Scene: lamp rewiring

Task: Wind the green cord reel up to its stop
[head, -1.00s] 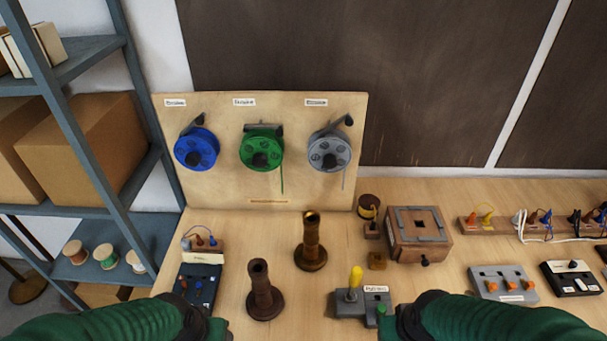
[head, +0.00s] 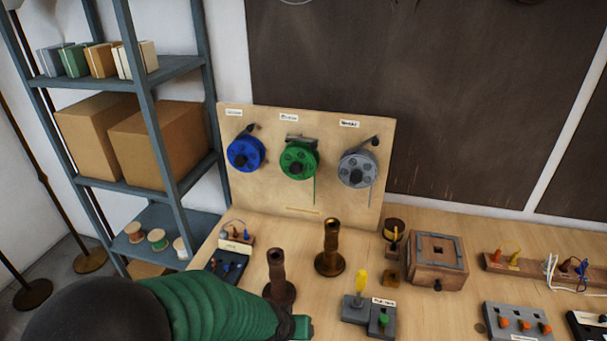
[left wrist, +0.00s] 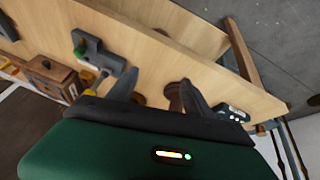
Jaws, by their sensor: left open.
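The green cord reel (head: 298,160) hangs in the middle of the upright wooden panel (head: 270,195), between a blue reel (head: 246,153) and a grey reel (head: 357,169). A dark crank sits at its top and a length of green cord hangs below it. My left arm crosses the bottom of the head view, with its end (head: 303,326) low in front of the panel, well away from the reel. In the left wrist view my left gripper (left wrist: 160,92) is open, its dark fingers apart over the bench. My right gripper is out of view.
Two brown posts stand before the panel, one dark (head: 278,275) and one brass-topped (head: 330,250). A grey block with a yellow lever (head: 361,282) and a wooden box (head: 437,262) are to the right. A blue-grey shelf (head: 170,180) stands at left.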

